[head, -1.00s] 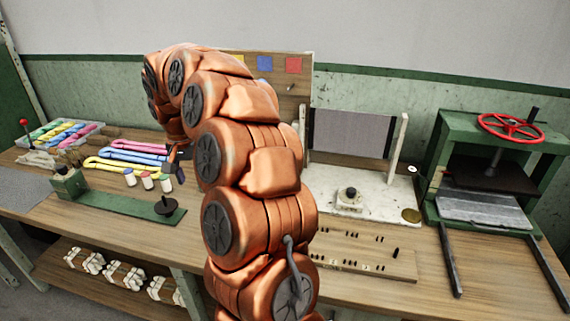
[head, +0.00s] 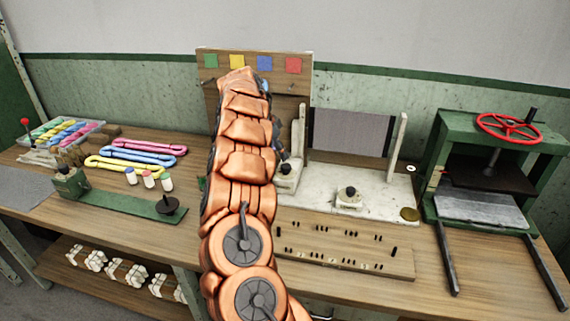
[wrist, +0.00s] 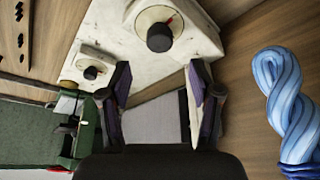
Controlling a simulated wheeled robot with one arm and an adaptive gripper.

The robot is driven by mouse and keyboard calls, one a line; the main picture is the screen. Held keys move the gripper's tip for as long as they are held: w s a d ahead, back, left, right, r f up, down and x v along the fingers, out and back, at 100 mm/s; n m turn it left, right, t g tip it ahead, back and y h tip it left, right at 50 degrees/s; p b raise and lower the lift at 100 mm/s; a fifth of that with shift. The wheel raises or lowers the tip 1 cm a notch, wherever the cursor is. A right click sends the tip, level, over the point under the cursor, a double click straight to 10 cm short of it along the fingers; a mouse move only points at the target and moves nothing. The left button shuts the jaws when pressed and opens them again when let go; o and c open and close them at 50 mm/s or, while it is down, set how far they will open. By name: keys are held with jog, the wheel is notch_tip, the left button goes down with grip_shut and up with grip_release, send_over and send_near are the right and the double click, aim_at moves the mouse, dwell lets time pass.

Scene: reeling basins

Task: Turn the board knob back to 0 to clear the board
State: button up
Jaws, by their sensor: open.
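Two dark round knobs on white blocks stand on the white base of the upright grey panel. The left knob (head: 287,168) is beside my arm in the head view; the other knob (head: 349,192) is nearer the front middle. In the wrist view a larger, closer knob (wrist: 159,37) with a red pointer mark lies beyond the fingertips, and a smaller knob (wrist: 91,73) lies farther left. My gripper (wrist: 160,88) is open and empty, its purple-padded fingers apart and not around a knob. My arm hides most of the gripper in the head view. I cannot read the dial numbers.
A pegged wooden board (head: 345,249) lies in front of the white base (head: 390,190). A green press (head: 490,165) stands at right. Colored skeins (head: 140,155) and small bottles (head: 148,180) are at left. A blue twisted skein (wrist: 290,105) is close at right in the wrist view.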

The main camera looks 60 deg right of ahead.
aim_at(286, 165)
jog(key=shift+p+x, duration=1.4)
jog(key=shift+x, duration=2.2)
jog(key=shift+a, duration=0.1)
jog(key=shift+c, duration=0.3)
jog(key=c, duration=1.1)
jog(key=shift+o, duration=0.2)
